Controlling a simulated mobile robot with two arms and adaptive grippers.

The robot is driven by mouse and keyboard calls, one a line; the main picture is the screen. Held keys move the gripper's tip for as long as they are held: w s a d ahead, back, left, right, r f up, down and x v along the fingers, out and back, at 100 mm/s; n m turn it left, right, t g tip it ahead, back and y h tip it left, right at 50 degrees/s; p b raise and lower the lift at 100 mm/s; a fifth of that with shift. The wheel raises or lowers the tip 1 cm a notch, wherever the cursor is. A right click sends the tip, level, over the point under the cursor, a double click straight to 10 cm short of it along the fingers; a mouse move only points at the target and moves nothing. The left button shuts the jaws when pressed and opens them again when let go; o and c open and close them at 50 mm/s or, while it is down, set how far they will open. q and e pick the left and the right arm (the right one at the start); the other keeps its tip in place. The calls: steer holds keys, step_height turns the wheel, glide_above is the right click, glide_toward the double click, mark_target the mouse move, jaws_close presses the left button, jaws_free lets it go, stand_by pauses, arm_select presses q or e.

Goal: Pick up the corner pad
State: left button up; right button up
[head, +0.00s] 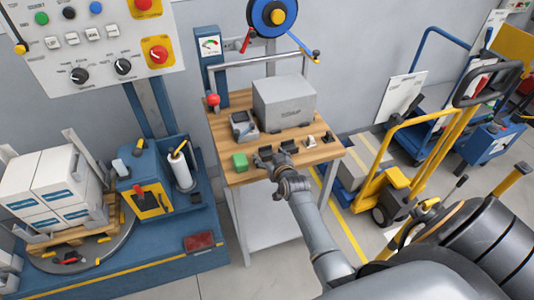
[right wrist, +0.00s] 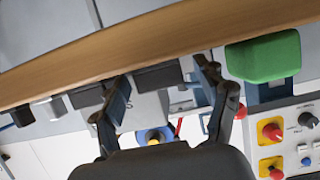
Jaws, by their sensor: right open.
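A wooden-topped bench (head: 222,132) stands in the middle of the head view. A green block (head: 240,162) sits near its front left corner, and small dark pieces lie along the front edge to its right. I cannot tell for sure which of these is the corner pad. My right gripper (head: 279,162) is open and empty at the front edge, just right of the green block. My left gripper is not in view.
A grey box (head: 285,101) and a small grey device (head: 243,126) stand further back on the bench. A blue station with stacked white cartons (head: 60,170) is at left, under a control panel (head: 90,45). A yellow cart (head: 395,178) stands at right.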

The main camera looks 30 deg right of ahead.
steer(key=shift+c, duration=0.4)
steer(key=c, duration=1)
steer(key=shift+o, duration=0.2)
steer(key=shift+r, duration=0.15)
